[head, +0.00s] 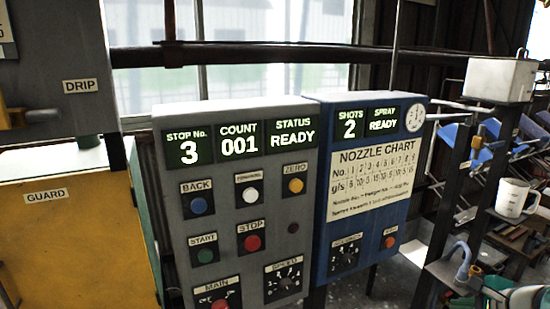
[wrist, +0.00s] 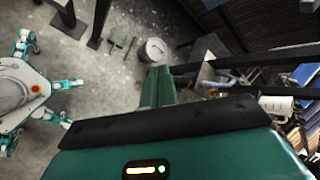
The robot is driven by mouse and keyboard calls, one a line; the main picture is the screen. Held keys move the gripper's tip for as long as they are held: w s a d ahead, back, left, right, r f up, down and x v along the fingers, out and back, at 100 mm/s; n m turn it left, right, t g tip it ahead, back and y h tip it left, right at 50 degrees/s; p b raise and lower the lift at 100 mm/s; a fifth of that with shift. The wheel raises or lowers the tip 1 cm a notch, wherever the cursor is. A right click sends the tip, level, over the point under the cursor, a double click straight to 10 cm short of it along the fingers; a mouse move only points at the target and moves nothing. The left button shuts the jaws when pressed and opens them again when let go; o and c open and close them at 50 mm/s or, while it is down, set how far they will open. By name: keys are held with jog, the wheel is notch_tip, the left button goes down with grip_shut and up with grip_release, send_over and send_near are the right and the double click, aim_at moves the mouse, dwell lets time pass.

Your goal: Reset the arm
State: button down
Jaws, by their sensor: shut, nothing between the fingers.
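My gripper (wrist: 157,84) shows in the wrist view as green fingers beyond the dark band of the wrist. It is shut and empty, above the grey floor and touching nothing that I can see. In the head view, a white and teal part of my arm shows at the bottom right edge; the fingers are not visible there. The grey control panel (head: 233,165) stands in the middle of the head view, reading stop 3, count 001, status READY. The blue nozzle panel (head: 328,225) beside it reads shots 2, spray READY.
A yellow guard (head: 70,245) stands at the left. At the right are a dark post with a white box (head: 497,80), a white mug (head: 513,198) and blue hanging pieces (head: 455,135). A round grey bucket (wrist: 153,50) stands on the floor.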

jog(key=s+a+r+n+g+y, duration=0.1)
jog(key=a+r+n+g, duration=0.2)
jog(key=a+n, duration=1.05)
jog(key=s+a+n+h, duration=0.1)
jog(key=s+a+n, duration=0.3)
jog(key=a, duration=0.3)
jog(key=s+a+r+n+h, duration=0.1)
jog(key=s+a+n, duration=0.2)
jog(key=a, duration=0.3)
jog(key=shift+s+a+n, duration=0.4)
jog(key=shift+n, duration=0.45)
jog(key=shift+r, duration=0.1)
dwell(0.5)
